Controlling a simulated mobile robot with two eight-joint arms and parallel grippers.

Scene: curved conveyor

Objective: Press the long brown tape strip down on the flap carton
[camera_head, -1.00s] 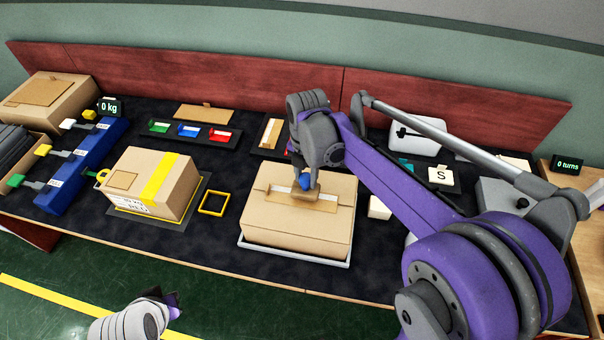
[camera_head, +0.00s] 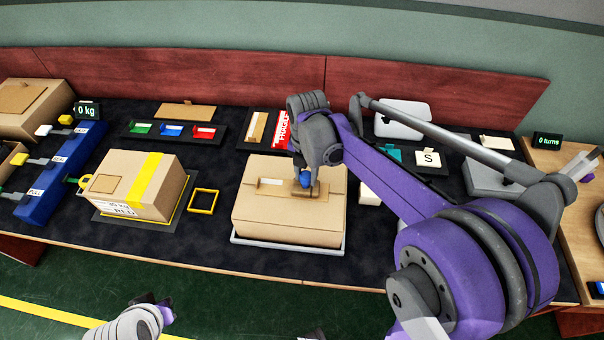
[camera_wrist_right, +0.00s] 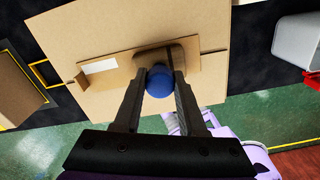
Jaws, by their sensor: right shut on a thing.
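The flap carton (camera_head: 290,222), a closed brown box, sits on a pale tray (camera_head: 285,247) at the bench's front. The long brown tape strip (camera_wrist_right: 100,80) lies across its top seam, with a white patch at its left part; the strip also shows in the head view (camera_head: 257,187). My right gripper (camera_wrist_right: 160,80) is shut on the blue knob (camera_wrist_right: 159,86) of a hand tool with a brown base (camera_wrist_right: 150,56). The base sits over the right half of the strip and hides part of it. My left gripper (camera_head: 155,301) is low at the front, away from the carton; its jaws are unclear.
A yellow-taped carton (camera_head: 135,185) stands on a dark pad to the left, with a yellow square frame (camera_head: 204,201) between the cartons. Behind are a tray of coloured pieces (camera_head: 172,130) and a tray with tape strips (camera_head: 257,128). A white block (camera_head: 370,192) is close on the right.

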